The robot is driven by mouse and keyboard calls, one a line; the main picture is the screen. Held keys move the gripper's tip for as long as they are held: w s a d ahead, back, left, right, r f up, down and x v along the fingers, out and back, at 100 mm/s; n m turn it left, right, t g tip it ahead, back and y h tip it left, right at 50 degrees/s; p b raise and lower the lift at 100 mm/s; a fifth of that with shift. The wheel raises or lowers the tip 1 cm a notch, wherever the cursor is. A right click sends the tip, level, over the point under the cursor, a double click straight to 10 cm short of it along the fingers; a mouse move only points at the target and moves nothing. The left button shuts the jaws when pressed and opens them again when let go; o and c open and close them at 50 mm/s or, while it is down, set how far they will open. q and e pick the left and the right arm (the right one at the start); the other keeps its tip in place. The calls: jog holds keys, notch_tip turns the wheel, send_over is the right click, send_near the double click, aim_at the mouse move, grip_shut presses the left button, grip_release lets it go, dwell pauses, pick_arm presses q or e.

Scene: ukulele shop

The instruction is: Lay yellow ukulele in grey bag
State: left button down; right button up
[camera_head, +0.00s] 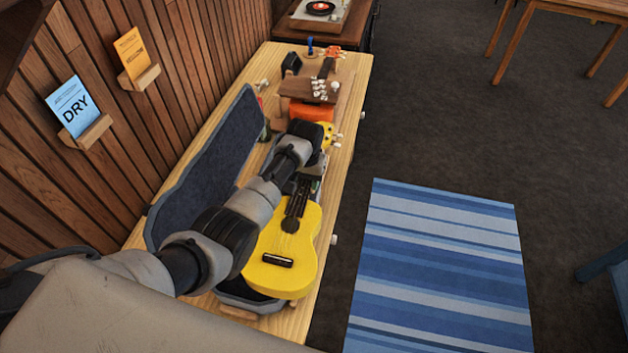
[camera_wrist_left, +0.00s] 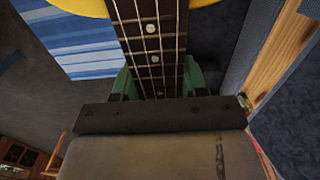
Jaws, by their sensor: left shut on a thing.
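The yellow ukulele (camera_head: 287,247) is over the open grey bag, its body toward the near end of the bench and its headstock (camera_head: 327,134) toward the far end. The grey bag's raised lid (camera_head: 208,170) leans on the wall side, and part of its lower half (camera_head: 243,297) shows under the ukulele. My left gripper (camera_head: 305,184) is shut on the ukulele's neck; in the left wrist view the fretboard (camera_wrist_left: 152,45) runs between its fingers (camera_wrist_left: 158,82). I cannot tell whether the ukulele touches the bag's floor. My right gripper is not in view.
The wooden bench (camera_head: 348,85) runs along the slatted wall. Two cards, DRY (camera_head: 73,106) and an orange one (camera_head: 132,53), sit on wall holders. A blue striped rug (camera_head: 440,265) lies on clear floor.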

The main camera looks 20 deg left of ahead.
pick_arm(q)
jog(key=a+f+b, duration=0.1)
jog(key=a+b, duration=0.1)
jog(key=a, duration=0.7)
jog(key=shift+s+f+b, duration=0.25)
jog(key=shift+f+b, duration=0.1)
jog(key=shift+f, duration=0.05)
jog(key=shift+a+r+p, duration=0.1)
jog(key=shift+r+p, duration=0.05)
jog(key=shift+p, duration=0.2)
dwell(0.7)
notch_tip(320, 180, down, 6)
jog(key=b, duration=0.4)
dwell(0.6)
dwell(0.4)
